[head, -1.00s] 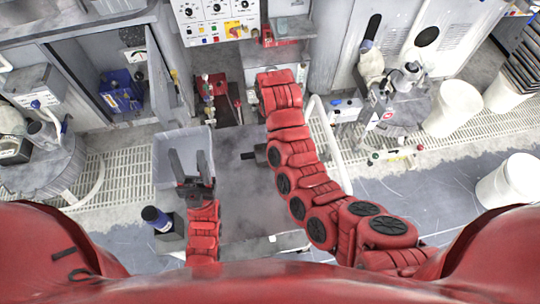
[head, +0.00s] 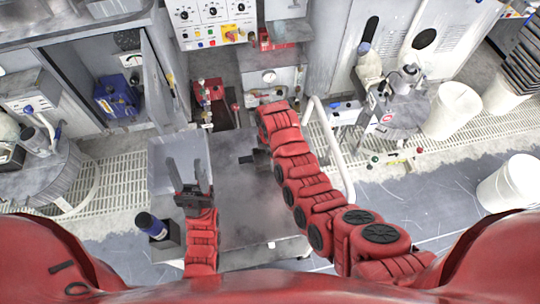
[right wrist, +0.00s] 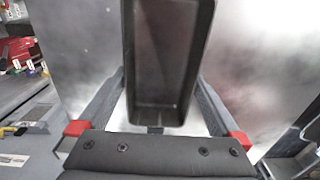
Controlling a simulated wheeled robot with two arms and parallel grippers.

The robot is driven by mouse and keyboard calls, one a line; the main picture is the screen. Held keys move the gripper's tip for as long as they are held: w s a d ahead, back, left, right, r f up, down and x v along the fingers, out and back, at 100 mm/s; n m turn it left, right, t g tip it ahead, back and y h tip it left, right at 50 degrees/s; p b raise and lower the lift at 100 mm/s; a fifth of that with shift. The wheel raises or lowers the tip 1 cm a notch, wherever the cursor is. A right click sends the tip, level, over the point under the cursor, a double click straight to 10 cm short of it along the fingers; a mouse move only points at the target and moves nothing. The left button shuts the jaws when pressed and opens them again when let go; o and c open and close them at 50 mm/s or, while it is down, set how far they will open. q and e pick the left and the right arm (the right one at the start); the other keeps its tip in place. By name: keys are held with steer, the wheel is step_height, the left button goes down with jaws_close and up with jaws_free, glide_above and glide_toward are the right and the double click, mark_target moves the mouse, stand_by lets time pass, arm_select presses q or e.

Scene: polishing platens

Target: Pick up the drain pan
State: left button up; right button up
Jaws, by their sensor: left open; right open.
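The drain pan (right wrist: 168,50) looks like a dark, narrow rectangular tray with raised walls in the right wrist view. Its near end lies between the fingers of my right gripper (right wrist: 160,95), which are open on either side of it with small gaps showing. The pan's far end is cut off by the top edge. In the head view my right arm hides most of the right gripper, and I cannot make out the pan clearly.
A dark bottle with a blue cap (head: 150,222) stands nearer me. A white curved rail (head: 335,160) runs right of my right arm. Cabinets and machines line the back.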

steer(key=shift+f, duration=0.15)
steer(key=c, duration=1.1)
steer(key=shift+r, duration=0.2)
